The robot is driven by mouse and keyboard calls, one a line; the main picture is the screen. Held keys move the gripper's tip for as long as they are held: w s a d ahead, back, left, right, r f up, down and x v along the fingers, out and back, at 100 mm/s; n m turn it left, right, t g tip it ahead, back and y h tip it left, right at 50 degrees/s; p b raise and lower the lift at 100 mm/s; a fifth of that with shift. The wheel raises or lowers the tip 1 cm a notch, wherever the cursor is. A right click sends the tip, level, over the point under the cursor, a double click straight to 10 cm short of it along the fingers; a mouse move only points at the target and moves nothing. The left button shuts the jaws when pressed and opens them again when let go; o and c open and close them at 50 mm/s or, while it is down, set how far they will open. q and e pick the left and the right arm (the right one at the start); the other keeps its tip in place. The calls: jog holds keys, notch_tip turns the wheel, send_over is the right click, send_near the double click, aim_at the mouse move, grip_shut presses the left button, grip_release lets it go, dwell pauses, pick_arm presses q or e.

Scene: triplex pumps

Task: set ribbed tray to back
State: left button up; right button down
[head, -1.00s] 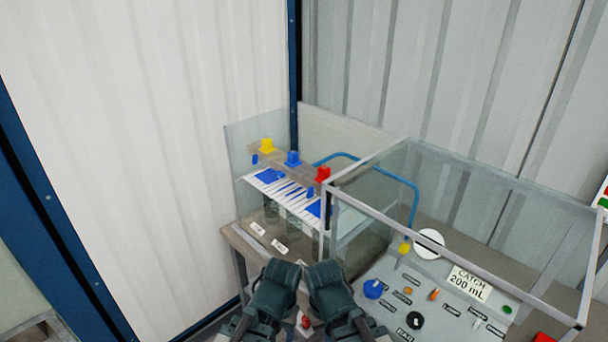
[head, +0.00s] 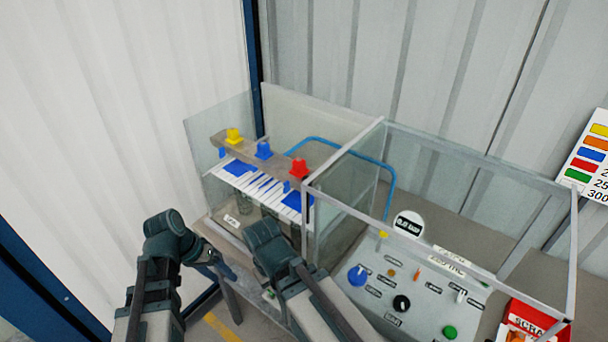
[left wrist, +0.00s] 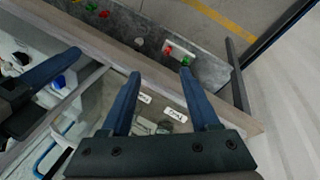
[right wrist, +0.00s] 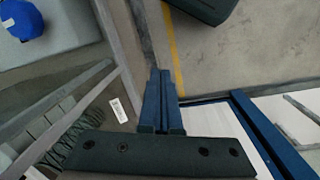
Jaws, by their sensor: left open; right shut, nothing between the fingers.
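My left gripper (head: 222,264) is at the case's near left corner, apart from the tray. In the left wrist view its fingers (left wrist: 161,73) are spread and empty over the bench edge. My right arm's wrist stands in front of the case and hides part of its front. In the right wrist view the right gripper's fingers (right wrist: 160,72) are together with nothing between them.
Coiled jars (left wrist: 165,128) and white labels (head: 231,220) are below the tray. A red scrap bin (head: 530,325) is at the lower right. A corrugated wall is close on the left.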

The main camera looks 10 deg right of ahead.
pick_arm(q)
jog(key=w+d+r+m+h, duration=0.4)
jog(key=d+r, duration=0.1)
jog(key=m+g+h, duration=0.2)
jog(key=m+h, duration=0.8)
jog(key=m, duration=0.1)
send_near(307, 178)
jog(key=d, duration=0.6)
jog(key=s+d, duration=0.1)
jog(key=d, duration=0.3)
jog(key=shift+f, duration=0.3)
grip_shut()
